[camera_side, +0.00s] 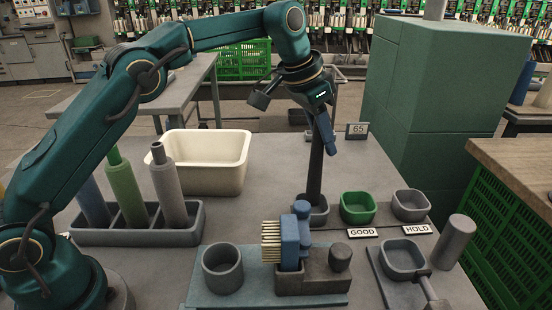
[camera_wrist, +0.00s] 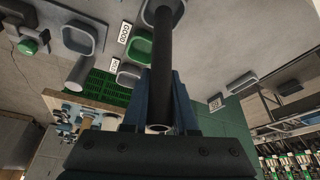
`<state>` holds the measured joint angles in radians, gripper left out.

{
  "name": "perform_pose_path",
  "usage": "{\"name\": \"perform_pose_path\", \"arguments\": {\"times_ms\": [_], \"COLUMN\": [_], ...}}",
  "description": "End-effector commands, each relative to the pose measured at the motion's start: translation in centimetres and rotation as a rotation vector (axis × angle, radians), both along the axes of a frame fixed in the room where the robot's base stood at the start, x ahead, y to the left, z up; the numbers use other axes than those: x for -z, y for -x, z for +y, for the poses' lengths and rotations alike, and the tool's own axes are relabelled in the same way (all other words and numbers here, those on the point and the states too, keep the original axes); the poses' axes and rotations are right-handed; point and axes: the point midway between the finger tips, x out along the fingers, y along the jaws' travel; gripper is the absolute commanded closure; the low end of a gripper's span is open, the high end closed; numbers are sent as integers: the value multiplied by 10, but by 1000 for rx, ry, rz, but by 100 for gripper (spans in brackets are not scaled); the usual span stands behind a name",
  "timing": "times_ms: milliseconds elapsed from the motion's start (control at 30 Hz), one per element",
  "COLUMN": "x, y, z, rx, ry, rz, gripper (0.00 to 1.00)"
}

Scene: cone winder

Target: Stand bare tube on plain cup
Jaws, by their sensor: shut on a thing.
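A dark bare tube (camera_side: 315,170) stands nearly upright, its lower end at the unlabelled grey plain cup (camera_side: 318,217). I cannot tell whether it rests on the cup's floor. My gripper (camera_side: 323,135) is shut on the upper part of the tube. In the wrist view the tube (camera_wrist: 163,60) runs between my gripper's fingers (camera_wrist: 164,100) to the plain cup (camera_wrist: 148,14) at the top edge. The cup's inside is partly hidden by the tube.
A green cup (camera_side: 357,208) labelled GOOD and a grey cup (camera_side: 410,206) labelled HOLD stand to the right. A brush fixture (camera_side: 300,260) is in front. A cream bin (camera_side: 205,165) and a rack (camera_side: 140,238) with several cones are left. A small number sign (camera_side: 357,131) stands behind.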

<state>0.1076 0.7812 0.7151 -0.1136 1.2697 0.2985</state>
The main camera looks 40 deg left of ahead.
Motion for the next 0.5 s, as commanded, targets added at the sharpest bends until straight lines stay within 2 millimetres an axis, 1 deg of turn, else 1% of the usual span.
{"name": "perform_pose_path", "arguments": {"times_ms": [300, 500], "x": [12, 15], "y": [1, 1], "z": [0, 0], "rx": [0, 1], "ry": [0, -1], "rz": [0, -1], "gripper": [100, 100]}}
